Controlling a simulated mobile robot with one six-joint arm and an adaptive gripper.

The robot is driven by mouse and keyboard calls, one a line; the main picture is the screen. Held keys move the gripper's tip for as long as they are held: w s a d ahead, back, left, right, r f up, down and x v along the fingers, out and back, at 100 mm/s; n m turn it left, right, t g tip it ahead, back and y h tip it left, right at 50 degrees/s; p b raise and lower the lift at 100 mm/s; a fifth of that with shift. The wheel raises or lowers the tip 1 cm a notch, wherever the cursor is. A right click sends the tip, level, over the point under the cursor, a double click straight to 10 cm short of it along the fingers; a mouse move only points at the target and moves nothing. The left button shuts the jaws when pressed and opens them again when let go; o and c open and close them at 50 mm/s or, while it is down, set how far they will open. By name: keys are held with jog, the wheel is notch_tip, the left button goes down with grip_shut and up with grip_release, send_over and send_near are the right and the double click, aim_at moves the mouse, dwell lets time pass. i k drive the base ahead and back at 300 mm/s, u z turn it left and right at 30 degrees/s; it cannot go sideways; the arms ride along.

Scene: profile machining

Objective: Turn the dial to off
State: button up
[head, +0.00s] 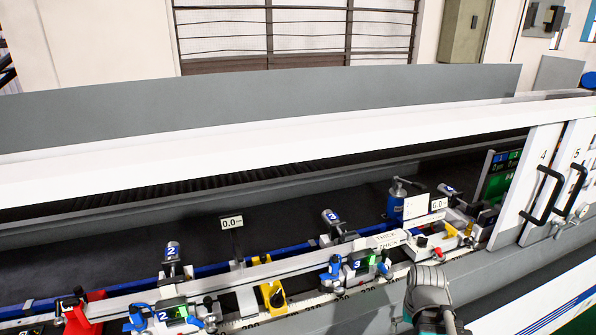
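I cannot make out a dial for certain. A small metal knob or latch (574,214) sits on the white door marked 5 at the right edge of the head view. It is too small to read any setting. A grey rounded part of my arm rises from the bottom edge, right of centre, in front of the machine. It stands to the left of and below the white doors, apart from them. No gripper fingertips can be made out.
The long machine bed carries numbered clamps (172,256) and a white rail (130,292). White doors marked 4 (532,170) and 5 have black handles (543,195).

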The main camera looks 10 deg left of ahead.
aim_at(231, 222)
jog(key=u, duration=1.25)
